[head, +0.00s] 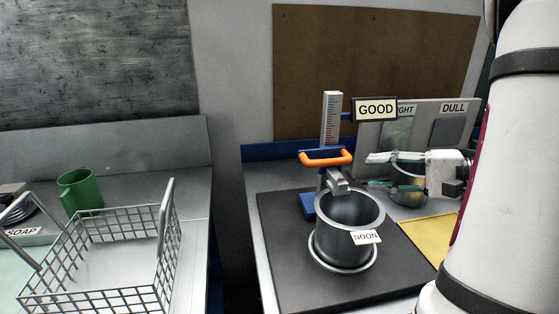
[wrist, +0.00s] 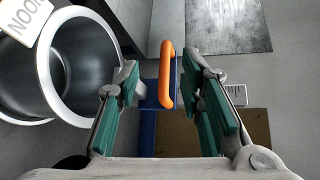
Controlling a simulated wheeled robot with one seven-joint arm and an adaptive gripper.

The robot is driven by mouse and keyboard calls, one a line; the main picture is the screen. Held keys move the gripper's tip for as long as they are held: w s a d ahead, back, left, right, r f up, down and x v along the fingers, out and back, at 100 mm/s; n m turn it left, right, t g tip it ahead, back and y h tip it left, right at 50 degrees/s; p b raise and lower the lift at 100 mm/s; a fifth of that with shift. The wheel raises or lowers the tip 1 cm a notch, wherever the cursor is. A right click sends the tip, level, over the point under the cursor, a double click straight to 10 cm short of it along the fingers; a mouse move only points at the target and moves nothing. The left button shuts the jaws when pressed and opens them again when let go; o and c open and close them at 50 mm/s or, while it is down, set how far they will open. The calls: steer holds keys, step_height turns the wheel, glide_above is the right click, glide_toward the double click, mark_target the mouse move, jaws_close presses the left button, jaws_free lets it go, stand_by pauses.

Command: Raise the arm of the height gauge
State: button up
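The height gauge has a blue base (head: 308,206) and an upright white scale (head: 332,115). Its sliding arm carries an orange handle (head: 327,159), with a grey metal foot (head: 338,183) low at the back rim of a metal pot (head: 349,222) tagged NOON. Whether the foot touches the pot I cannot tell. My gripper (head: 372,171) is right of the handle, fingers pointing left. In the wrist view the orange handle (wrist: 167,75) lies between the open teal-padded fingers, with gaps on both sides. The pot (wrist: 85,62) shows at left there.
A GOOD sign (head: 375,109) stands beside the scale. A second metal pot (head: 408,190) stands behind my gripper, before a panel (head: 430,125) marked DULL. A yellow mat (head: 432,236) lies at right. A wire basket (head: 105,260) and green mug (head: 81,190) are left, across a gap.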

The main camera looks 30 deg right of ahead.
mark_target(337, 163)
steer(key=d, duration=0.1)
steer(key=d+t+h, duration=0.1)
steer(key=d+m+t, duration=0.1)
steer(key=shift+w+d+f, duration=0.1)
steer(key=shift+d+f, duration=0.2)
steer(key=shift+f, duration=0.05)
steer(key=p+x, duration=0.1)
steer(key=x, duration=1.2)
steer(key=shift+w+a+f, duration=0.1)
steer(key=shift+w, duration=0.25)
jaws_close()
